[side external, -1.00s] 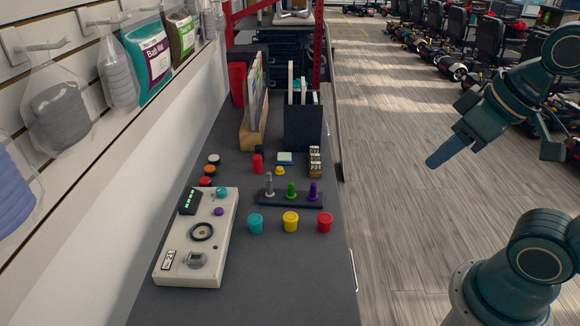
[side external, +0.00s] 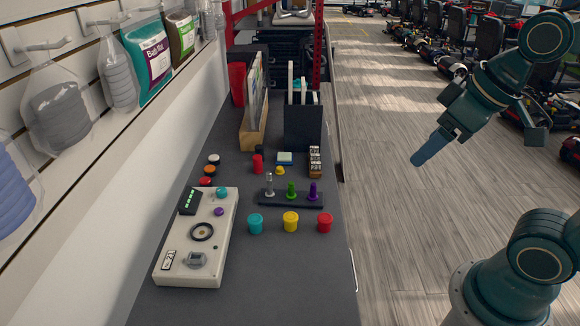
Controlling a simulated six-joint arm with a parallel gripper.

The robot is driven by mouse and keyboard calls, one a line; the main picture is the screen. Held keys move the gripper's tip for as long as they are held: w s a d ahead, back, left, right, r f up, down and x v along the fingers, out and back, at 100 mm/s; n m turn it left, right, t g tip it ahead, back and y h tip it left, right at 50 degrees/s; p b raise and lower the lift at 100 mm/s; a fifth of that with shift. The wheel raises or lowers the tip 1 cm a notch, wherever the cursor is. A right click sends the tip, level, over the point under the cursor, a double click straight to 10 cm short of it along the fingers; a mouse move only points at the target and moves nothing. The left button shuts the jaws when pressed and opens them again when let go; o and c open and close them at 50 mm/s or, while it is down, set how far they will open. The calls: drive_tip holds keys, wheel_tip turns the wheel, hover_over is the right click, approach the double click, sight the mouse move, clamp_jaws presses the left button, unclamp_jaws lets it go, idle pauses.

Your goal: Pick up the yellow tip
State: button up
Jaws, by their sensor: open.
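Two yellow things stand on the dark counter. A larger yellow cylinder (side external: 290,221) stands nearer the camera, between a teal one (side external: 255,224) and a red one (side external: 325,223). I cannot tell for sure which of them is the yellow tip. My gripper (side external: 475,148) is open and empty, in the air right of the counter above the floor, well apart from both.
A dark rack (side external: 290,199) holds a grey, a green and a purple peg. A pale control box (side external: 180,258) lies at the left. A black holder (side external: 303,128) and a wooden stand (side external: 250,136) are behind. The wall with hanging bottles borders the left side.

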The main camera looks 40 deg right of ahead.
drive_tip(key=w+f+n+g, duration=0.1)
drive_tip(key=w+n, duration=0.3)
drive_tip(key=w, duration=0.6)
drive_tip(key=n+g+y, duration=0.1)
drive_tip(key=n+g, duration=0.3)
drive_tip(key=n, duration=0.4)
hover_over(291, 216)
drive_tip(key=d, duration=0.2)
wheel_tip(291, 216, down, 24)
drive_tip(key=r, duration=0.1)
drive_tip(key=shift+s+a+f+n, duration=0.3)
drive_tip(key=shift+f+n, duration=0.1)
drive_tip(key=shift+f, duration=0.2)
drive_tip(key=shift+f, duration=0.1)
drive_tip(key=shift+w+a+f, duration=0.1)
drive_tip(key=shift+a+f, duration=0.05)
drive_tip(key=shift+f, duration=1.25)
drive_tip(key=shift+a+f, duration=0.15)
drive_tip(key=shift+f, duration=1.2)
drive_tip(key=shift+w+a+f, duration=0.1)
drive_tip(key=shift+a+f, duration=0.05)
drive_tip(key=shift+f, duration=1.25)
drive_tip(key=shift+f, duration=0.1)
